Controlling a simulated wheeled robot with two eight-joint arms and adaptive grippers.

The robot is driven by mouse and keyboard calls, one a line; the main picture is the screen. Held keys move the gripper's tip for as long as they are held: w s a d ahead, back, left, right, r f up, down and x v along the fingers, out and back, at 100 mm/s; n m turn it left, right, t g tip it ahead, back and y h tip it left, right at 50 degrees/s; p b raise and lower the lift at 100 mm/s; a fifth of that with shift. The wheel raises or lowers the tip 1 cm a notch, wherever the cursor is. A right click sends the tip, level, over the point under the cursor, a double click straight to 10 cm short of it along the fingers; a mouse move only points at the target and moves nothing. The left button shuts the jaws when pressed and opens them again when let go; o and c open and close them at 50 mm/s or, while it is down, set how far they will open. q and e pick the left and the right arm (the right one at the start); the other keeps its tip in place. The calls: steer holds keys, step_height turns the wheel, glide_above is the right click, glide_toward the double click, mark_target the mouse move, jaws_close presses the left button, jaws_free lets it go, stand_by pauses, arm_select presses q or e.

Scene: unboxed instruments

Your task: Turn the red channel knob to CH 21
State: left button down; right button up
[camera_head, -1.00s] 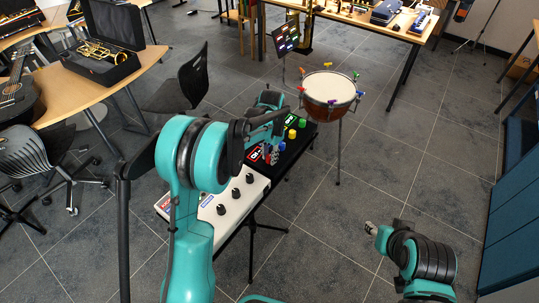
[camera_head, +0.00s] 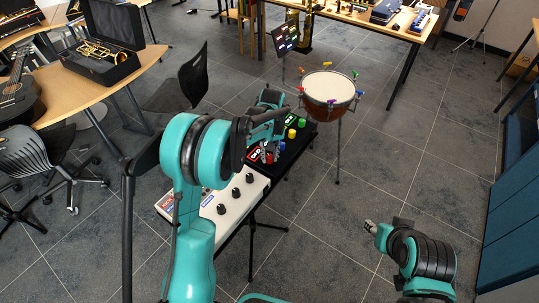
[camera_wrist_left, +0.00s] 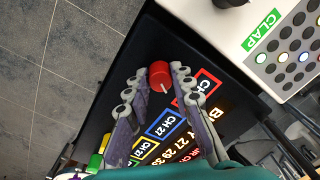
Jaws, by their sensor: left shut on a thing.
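The red knob (camera_wrist_left: 160,76) stands on a black panel (camera_wrist_left: 113,65) in the left wrist view, with a pale pointer line on its top. My left gripper (camera_wrist_left: 156,82) is around it, one finger on each side, and is shut on it. My right gripper (camera_head: 371,227) is over bare floor, too small to read.
Blue (camera_head: 281,140), yellow (camera_head: 291,134) and green (camera_head: 302,122) knobs stand further along the black panel. A white panel (camera_head: 237,205) with black knobs adjoins it. A drum (camera_head: 330,88) stands just behind. The floor on the right is mostly clear.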

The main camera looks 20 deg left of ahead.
mark_target(270, 156)
arm_select(q)
steer(key=n, duration=0.6)
stand_by(0.6)
steer(key=c, duration=1.3)
jaws_free()
step_height(270, 156, up, 12)
steer(key=shift+w, duration=0.2)
steer(key=shift+d, duration=0.1)
steer(key=shift+s, duration=0.1)
